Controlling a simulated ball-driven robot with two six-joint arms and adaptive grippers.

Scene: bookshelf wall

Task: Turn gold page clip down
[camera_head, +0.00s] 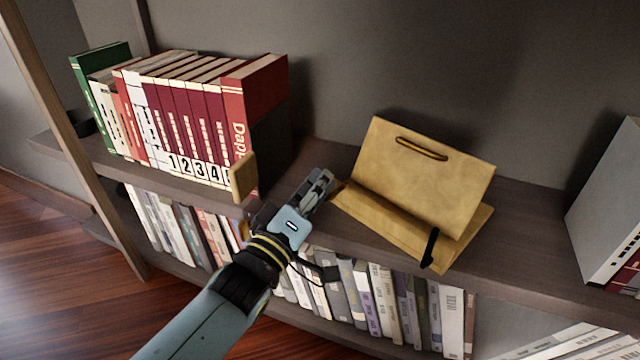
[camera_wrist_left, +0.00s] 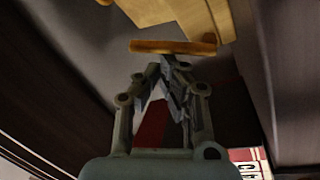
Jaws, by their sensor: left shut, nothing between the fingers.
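A tan book stand (camera_head: 420,175) leans back on the upper shelf, with a slot near its top edge. A black page clip (camera_head: 430,248) stands upright at the right of its front ledge. A small gold piece (camera_head: 338,188), which looks like the gold page clip, is at the ledge's left end, partly hidden by my gripper. In the left wrist view a gold bar (camera_wrist_left: 172,46) lies crosswise just beyond the fingertips. My left gripper (camera_head: 325,180) is shut and empty, close beside the stand's left end; I cannot tell whether it touches the clip.
A row of books (camera_head: 180,105) with red volumes stands left of my gripper. A tan block (camera_head: 243,178) is at the shelf's front edge beside them. Grey-white books (camera_head: 608,215) stand at the far right. More books fill the lower shelf (camera_head: 395,300). The shelf is bare right of the stand.

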